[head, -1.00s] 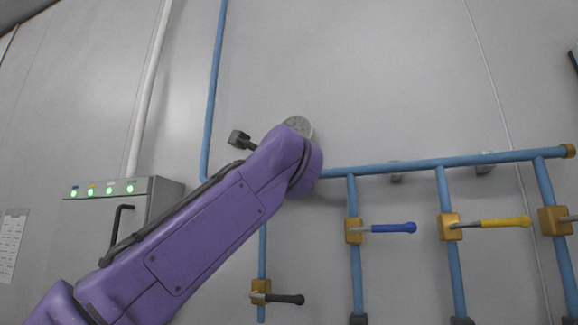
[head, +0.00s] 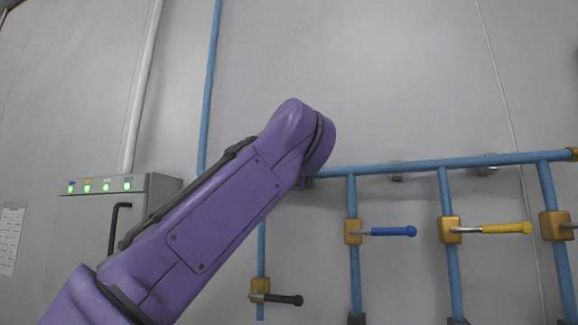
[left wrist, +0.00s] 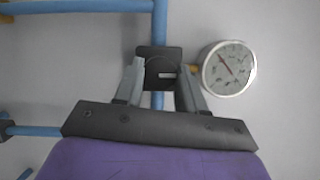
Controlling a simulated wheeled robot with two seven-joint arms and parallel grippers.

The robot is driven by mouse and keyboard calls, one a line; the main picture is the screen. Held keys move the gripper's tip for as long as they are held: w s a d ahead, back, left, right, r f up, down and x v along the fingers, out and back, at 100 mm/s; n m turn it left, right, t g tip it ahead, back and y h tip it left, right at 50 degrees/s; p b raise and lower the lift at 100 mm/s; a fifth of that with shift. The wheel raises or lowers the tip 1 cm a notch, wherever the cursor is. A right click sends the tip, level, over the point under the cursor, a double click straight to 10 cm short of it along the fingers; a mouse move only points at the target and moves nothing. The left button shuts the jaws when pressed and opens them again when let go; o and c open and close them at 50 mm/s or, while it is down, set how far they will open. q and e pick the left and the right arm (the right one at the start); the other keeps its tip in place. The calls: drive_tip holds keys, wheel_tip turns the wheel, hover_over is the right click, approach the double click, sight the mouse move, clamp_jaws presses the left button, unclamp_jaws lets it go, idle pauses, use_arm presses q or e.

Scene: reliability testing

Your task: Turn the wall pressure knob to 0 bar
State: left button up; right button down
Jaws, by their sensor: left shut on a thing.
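In the left wrist view, the dark grey pressure knob (left wrist: 154,51) sits on a blue pipe, between the fingers of my left gripper (left wrist: 159,70). The gripper is shut on the knob. A round white pressure gauge (left wrist: 228,68) with a red needle is just right of the knob; its numbers are too small to read. In the head view, my purple left arm hides the knob, the gauge and the gripper. My right gripper is in neither view.
Blue pipes (head: 440,163) run along the grey wall, with valves carrying a blue handle (head: 393,231), a yellow handle (head: 507,228) and a black handle (head: 284,299). A grey box (head: 154,205) with green lights hangs at the left.

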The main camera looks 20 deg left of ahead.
use_arm(q)
drive_tip(key=shift+f, duration=0.1)
idle(0.3)
drive_tip(key=o, duration=1.1)
drive_tip(key=shift+w, duration=0.1)
drive_tip(key=shift+c, duration=0.2)
drive_tip(key=b+v, duration=0.4)
drive_tip(key=v, duration=0.6)
drive_tip(key=shift+s+d+b, duration=0.15)
drive_tip(key=shift+s+b, duration=0.1)
drive_tip(key=shift+b, duration=0.05)
drive_tip(key=shift+f, duration=0.1)
